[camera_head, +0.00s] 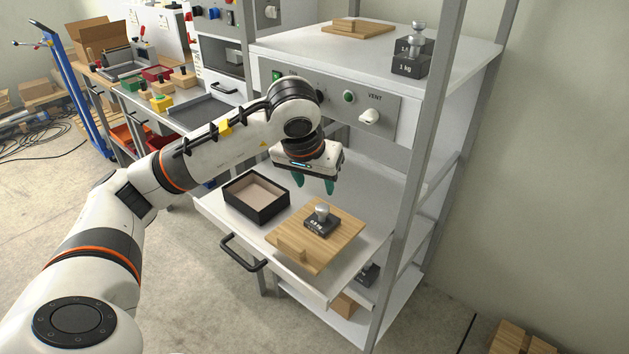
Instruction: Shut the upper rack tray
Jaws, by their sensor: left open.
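The upper rack tray (215,205) is a light grey pull-out shelf and stands out from the rack. A dark handle (243,254) is on its front edge. On the tray are a black open box (257,198) with a beige inside and a wooden board (316,247) carrying a dark weight (322,221) with a metal knob. My left gripper (314,187) hangs above the tray behind the box and board, fingers pointing down, open and empty. It is apart from the handle. My right gripper is not in view.
A control panel (386,118) with a white knob sits above the tray, close behind my left arm. Grey rack posts (423,130) stand to the right. A lower shelf (330,318) holds other items. Open floor (190,300) lies in front of the tray.

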